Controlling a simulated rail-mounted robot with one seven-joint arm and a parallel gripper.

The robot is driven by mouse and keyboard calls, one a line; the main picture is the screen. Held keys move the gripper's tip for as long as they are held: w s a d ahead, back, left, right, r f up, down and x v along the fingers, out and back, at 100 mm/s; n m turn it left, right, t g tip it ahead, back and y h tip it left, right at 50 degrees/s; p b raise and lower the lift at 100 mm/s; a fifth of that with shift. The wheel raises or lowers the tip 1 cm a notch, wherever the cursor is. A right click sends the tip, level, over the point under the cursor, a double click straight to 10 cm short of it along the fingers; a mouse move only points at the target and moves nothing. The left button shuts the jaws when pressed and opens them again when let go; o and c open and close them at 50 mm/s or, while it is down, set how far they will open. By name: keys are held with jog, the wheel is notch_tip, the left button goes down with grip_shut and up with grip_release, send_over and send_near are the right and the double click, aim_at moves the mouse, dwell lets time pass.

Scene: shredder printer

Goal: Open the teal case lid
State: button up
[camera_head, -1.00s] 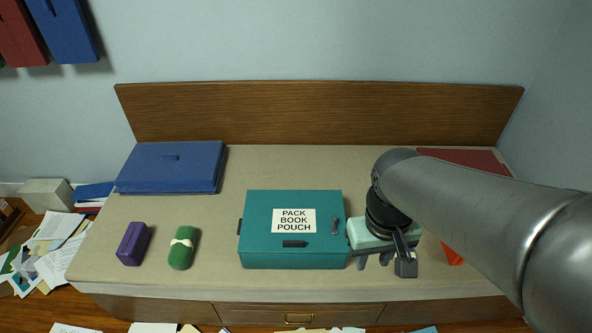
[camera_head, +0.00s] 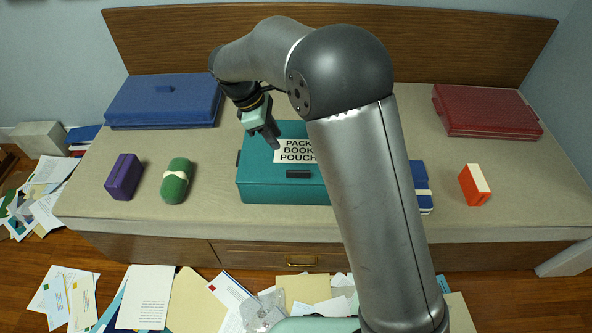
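The teal case (camera_head: 262,185) sits on the bench top with its lid down. A white label reading PACK BOOK POUCH (camera_head: 291,150) and a dark handle (camera_head: 298,174) are on the lid. A dark tab (camera_head: 238,158) shows at the case's left side. My arm hides the case's right part. My gripper (camera_head: 272,138) appears over the lid's upper left area, left of the label. Its dark fingers point down and to the right. Whether they touch the lid, and how far they are apart, I cannot tell.
A blue case (camera_head: 165,103) and a dark red case (camera_head: 486,110) lie at the back left and right. A purple box (camera_head: 124,177), a green roll (camera_head: 175,181), an orange-and-white box (camera_head: 475,185) and a blue book (camera_head: 420,187) lie on the bench. Papers cover the floor.

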aim_at(297, 171)
jog(key=b+x, duration=0.1)
jog(key=x, duration=1.3)
jog(key=shift+f+b, duration=0.3)
jog(key=shift+b, duration=0.05)
grip_shut()
